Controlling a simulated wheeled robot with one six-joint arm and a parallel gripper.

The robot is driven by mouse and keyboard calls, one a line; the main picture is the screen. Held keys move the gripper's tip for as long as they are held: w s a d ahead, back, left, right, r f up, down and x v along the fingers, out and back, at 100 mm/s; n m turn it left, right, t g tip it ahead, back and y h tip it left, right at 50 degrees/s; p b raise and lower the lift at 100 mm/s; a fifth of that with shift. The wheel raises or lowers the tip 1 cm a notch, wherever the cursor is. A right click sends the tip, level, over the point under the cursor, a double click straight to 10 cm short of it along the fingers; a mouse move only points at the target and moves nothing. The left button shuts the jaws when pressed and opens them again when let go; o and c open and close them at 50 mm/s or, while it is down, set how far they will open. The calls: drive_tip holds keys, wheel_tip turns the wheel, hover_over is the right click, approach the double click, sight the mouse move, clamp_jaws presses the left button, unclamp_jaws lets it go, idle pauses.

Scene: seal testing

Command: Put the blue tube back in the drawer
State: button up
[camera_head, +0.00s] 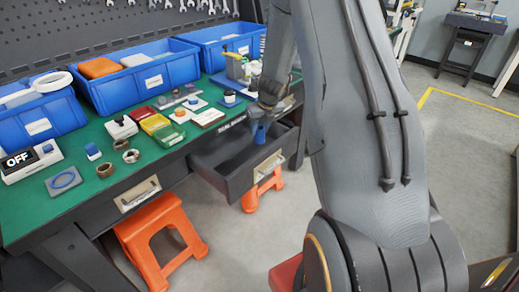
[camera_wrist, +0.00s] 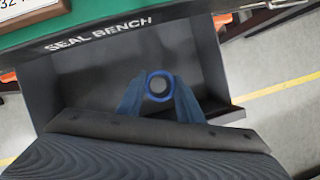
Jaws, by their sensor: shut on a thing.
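The blue tube (camera_wrist: 159,73) shows in the wrist view as a round blue ring seen end-on, between the two blue fingers of my gripper (camera_wrist: 160,92). My gripper is shut on it. In the head view my gripper (camera_head: 262,122) is over the open drawer (camera_head: 236,182), which is pulled out from the bench's front. The tube itself is hard to tell from the blue fingers there. The drawer also shows in the wrist view (camera_wrist: 85,85), with its dark inside behind the tube. I cannot tell how high the tube is above the drawer floor.
The green bench top (camera_head: 75,206) carries blue bins (camera_head: 140,88), small boxes, rings and an OFF device (camera_head: 30,160). A closed drawer (camera_head: 138,194) is to the left. Orange stools (camera_head: 160,238) stand below. My arm hides the right side.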

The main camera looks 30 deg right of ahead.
sight(259, 142)
drive_tip(key=shift+f+b, duration=1.3)
drive_tip(key=shift+f, duration=2.3)
drive_tip(key=o, duration=1.1)
drive_tip(key=shift+f, duration=0.1)
drive_tip(key=shift+c, duration=0.2)
